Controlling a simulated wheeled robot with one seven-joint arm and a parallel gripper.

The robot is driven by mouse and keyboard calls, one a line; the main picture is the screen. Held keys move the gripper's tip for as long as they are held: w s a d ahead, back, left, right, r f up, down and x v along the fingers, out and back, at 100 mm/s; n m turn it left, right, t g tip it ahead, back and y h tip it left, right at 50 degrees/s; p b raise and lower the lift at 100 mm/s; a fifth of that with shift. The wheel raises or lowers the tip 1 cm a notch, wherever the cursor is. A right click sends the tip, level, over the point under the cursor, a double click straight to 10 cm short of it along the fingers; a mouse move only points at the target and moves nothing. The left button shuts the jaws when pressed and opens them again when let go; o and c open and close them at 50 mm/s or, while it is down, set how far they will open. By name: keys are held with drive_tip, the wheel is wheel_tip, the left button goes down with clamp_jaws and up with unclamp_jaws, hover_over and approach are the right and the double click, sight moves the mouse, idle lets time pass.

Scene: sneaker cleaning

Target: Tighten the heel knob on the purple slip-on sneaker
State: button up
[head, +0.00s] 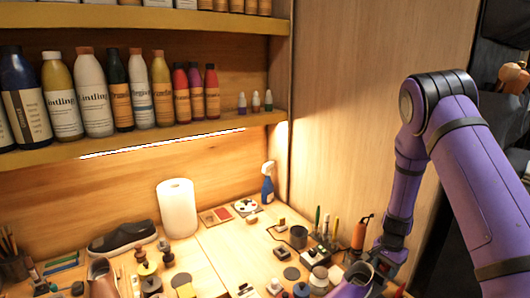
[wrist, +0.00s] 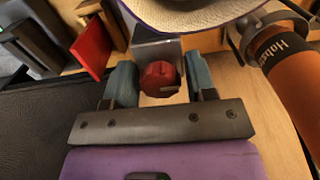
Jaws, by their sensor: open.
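The purple slip-on sneaker (head: 352,285) shows at the bottom edge of the head view, partly cut off. In the wrist view its purple-edged, pale-lined part (wrist: 190,17) fills the top. A red knob (wrist: 158,76) with a pale mark sits below it, in front of a grey metal block (wrist: 155,46). My gripper (wrist: 160,80) is open, with one teal finger on each side of the red knob. A small gap seems to show on both sides. In the head view my gripper is beside the sneaker, its fingertips hidden.
An orange bottle (wrist: 290,62) stands close on the right in the wrist view, with a metal ring near its top. A red block (wrist: 91,46) and dark blocks are at left. The bench holds several small tools, a paper towel roll (head: 177,208) and a dark shoe (head: 122,237).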

drive_tip(key=shift+c, duration=0.2)
drive_tip(key=c, duration=0.4)
drive_tip(key=shift+o, duration=1.2)
drive_tip(key=m, duration=0.4)
drive_tip(key=shift+o, duration=0.5)
drive_tip(key=m, duration=0.2)
drive_tip(key=shift+a+m, duration=0.15)
drive_tip(key=shift+m, duration=0.15)
drive_tip(key=shift+o, duration=0.2)
drive_tip(key=shift+w+m, duration=0.1)
drive_tip(key=shift+m, duration=0.6)
